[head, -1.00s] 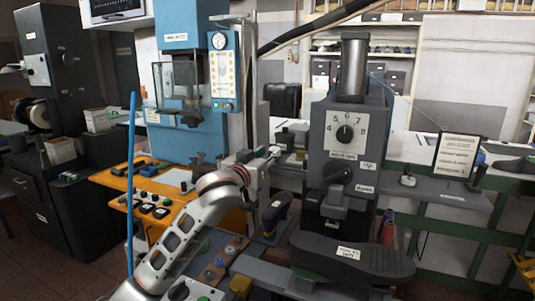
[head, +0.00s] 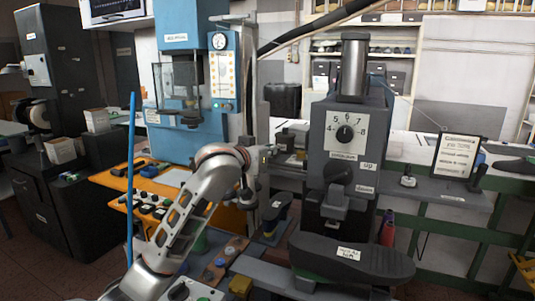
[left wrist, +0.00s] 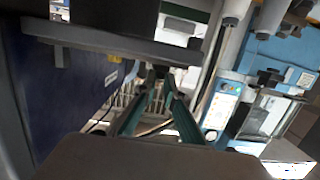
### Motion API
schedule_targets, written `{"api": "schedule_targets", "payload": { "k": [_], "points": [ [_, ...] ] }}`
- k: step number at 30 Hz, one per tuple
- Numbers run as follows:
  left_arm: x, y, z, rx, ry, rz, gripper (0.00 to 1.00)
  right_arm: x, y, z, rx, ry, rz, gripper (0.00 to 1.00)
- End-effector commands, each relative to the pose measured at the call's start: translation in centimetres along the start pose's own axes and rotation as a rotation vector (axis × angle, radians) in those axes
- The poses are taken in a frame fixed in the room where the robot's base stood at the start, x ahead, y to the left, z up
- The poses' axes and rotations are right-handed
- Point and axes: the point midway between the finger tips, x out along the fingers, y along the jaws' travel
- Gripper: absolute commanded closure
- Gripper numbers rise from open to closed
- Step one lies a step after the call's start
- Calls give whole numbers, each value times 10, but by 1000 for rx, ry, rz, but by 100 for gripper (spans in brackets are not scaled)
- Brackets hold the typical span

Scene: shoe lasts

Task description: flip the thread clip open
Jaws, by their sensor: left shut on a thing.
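My left arm rises from the bottom left of the head view. Its wrist is left of the grey dial machine (head: 342,140), with the left gripper (head: 263,156) small and partly hidden at its far side. In the left wrist view the two green fingers of the left gripper (left wrist: 160,74) come close together below a grey bar (left wrist: 125,44). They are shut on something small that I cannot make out. I cannot tell the thread clip apart in either view. A thin thread runs from the dial machine's top down to the right. My right gripper is out of view.
A blue press (head: 188,95) stands behind my wrist; its clear tank (left wrist: 265,115) shows in the left wrist view. A dark shoe last (head: 350,262) lies in front of the dial machine. A framed sign (head: 456,156) stands on the grey shelf at right.

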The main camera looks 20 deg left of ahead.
Motion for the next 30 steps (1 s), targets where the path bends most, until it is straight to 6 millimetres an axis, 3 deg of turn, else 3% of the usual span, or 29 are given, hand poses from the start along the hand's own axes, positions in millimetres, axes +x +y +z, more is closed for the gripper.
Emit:
{"api": "schedule_targets", "payload": {
  "k": [15,30],
  "points": [
    [4,2,-22,-2,-332,3,100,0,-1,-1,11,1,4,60],
    [6,0,-26,-2,-438,1,100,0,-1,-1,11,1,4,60]
  ]
}}
